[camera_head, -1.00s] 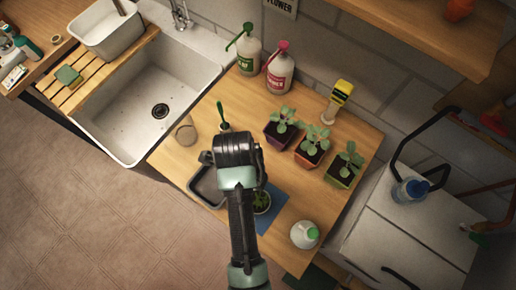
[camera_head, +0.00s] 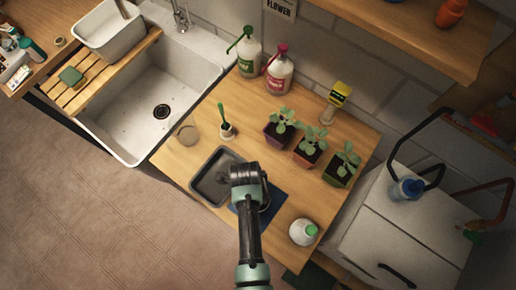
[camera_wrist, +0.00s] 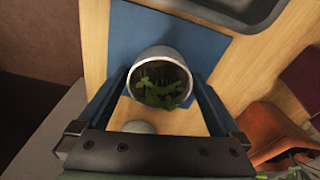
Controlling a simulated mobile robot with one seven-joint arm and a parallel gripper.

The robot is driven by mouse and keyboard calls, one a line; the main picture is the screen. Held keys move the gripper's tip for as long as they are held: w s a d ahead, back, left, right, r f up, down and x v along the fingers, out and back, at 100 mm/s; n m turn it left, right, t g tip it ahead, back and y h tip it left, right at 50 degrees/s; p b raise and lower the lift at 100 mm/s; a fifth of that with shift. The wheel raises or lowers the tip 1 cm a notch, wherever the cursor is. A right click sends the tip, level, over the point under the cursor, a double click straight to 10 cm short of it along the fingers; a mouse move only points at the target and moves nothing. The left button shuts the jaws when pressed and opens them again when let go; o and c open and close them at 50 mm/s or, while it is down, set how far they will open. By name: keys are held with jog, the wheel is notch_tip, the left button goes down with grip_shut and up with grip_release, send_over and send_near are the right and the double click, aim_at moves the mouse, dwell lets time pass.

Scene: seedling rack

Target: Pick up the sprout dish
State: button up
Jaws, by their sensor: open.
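The sprout dish (camera_wrist: 150,53) shows in the wrist view as a round pale grey cup with green sprouts inside, on or just above a blue mat (camera_wrist: 133,45). My gripper (camera_wrist: 161,78) is open, with one blue finger on each side of the dish; I cannot tell whether either finger touches it. In the head view my arm's end hides the dish, and a part of the blue mat (camera_head: 273,207) shows beside it.
A dark grey tray (camera_head: 197,170) lies just left of my gripper. Spray bottles (camera_head: 277,73) stand at the back.

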jog(key=shift+c, duration=0.2)
jog(key=c, duration=1.3)
